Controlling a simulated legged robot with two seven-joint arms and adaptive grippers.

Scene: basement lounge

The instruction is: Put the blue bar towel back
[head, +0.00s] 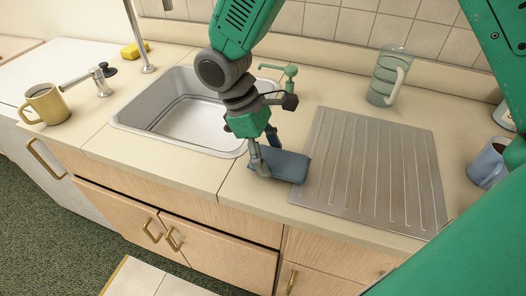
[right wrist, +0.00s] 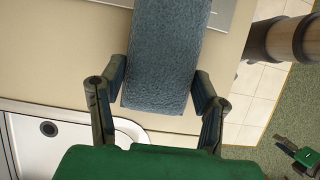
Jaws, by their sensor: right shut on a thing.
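The blue bar towel (head: 287,166) is a folded, flat strip on the counter between the sink and the ribbed metal drainboard. Its right end is close to or against the drainboard's left edge; I cannot tell if they touch. My right gripper (head: 265,155) reaches down from the top and is shut on the towel's left end. In the right wrist view the towel (right wrist: 165,50) runs up from between the two fingers of my right gripper (right wrist: 158,98), its textured face showing. Whether the towel is lifted off the counter is unclear.
The sink (head: 195,120) lies left of the gripper, with a green soap pump (head: 289,76) behind it. The drainboard (head: 370,170) is bare. A green glass pitcher (head: 388,78), a blue mug (head: 488,162), a yellow mug (head: 46,103) and a yellow sponge (head: 134,50) stand around the counter.

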